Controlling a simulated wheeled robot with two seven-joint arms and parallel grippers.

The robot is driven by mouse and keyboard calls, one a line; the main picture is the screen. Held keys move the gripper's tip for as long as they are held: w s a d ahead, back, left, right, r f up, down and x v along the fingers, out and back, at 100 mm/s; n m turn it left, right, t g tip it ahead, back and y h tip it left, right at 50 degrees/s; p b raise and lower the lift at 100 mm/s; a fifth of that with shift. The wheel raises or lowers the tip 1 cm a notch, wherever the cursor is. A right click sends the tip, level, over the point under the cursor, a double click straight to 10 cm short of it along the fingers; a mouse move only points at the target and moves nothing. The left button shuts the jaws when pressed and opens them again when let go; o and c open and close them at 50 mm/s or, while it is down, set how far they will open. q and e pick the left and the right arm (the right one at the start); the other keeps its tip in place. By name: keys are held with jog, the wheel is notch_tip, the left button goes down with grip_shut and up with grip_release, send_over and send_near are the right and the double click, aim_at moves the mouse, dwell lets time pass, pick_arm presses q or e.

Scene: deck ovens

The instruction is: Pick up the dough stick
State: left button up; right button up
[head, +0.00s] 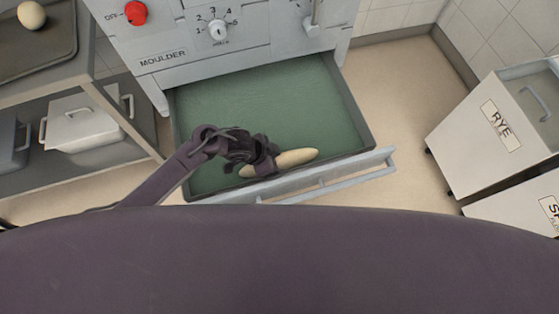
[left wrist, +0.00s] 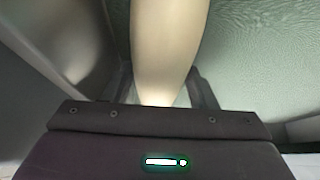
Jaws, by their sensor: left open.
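The dough stick (head: 296,158) is a pale, tapered roll lying in the green-lined drawer of the moulder, near the drawer's front wall. My left gripper (head: 262,166) is down in the drawer at the left part of the stick and hides some of it. In the left wrist view the dough stick (left wrist: 165,45) runs up the middle, between the two fingers of my left gripper (left wrist: 162,92). The jaws are open, with a finger on each side of the stick. I cannot tell whether either finger touches it. My right gripper is not in view.
The open drawer (head: 225,110) juts out below the moulder (head: 200,45), with a rail handle (head: 335,179) along its front. A rack (head: 90,95) with lidded pans stands at the left. A RYE bin (head: 490,130) stands at the right. The drawer's back is clear.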

pick_arm(q)
jog(key=c, duration=0.7)
jog(key=shift+r, duration=0.1)
